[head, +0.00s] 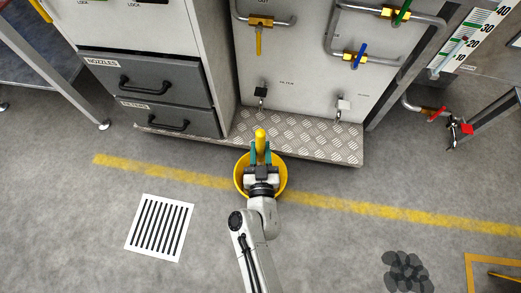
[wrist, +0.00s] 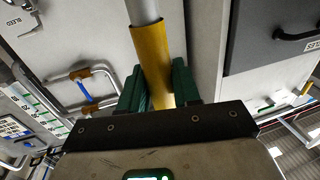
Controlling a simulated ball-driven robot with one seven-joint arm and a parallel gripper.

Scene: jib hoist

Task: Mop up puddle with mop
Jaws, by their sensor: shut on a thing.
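The mop shows as a thick yellow grip (head: 260,138) pointing up in the head view. In the wrist view its yellow sleeve (wrist: 150,60) runs into a grey pole. My gripper (head: 260,154) is shut on the yellow grip, between its green fingers (wrist: 160,88). It is over a yellow bucket (head: 281,185) in the head view. The mop's lower end is hidden, so I cannot tell whether it is inside the bucket. The puddle (head: 407,271) is a dark, blotchy patch on the floor at the lower right.
A cabinet with dark drawers (head: 147,79) and a pipe panel with a tread-plate step (head: 300,137) stand behind the bucket. A floor grate (head: 160,228) is at lower left. A yellow line (head: 400,212) crosses the floor. Floor between bucket and puddle looks clear.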

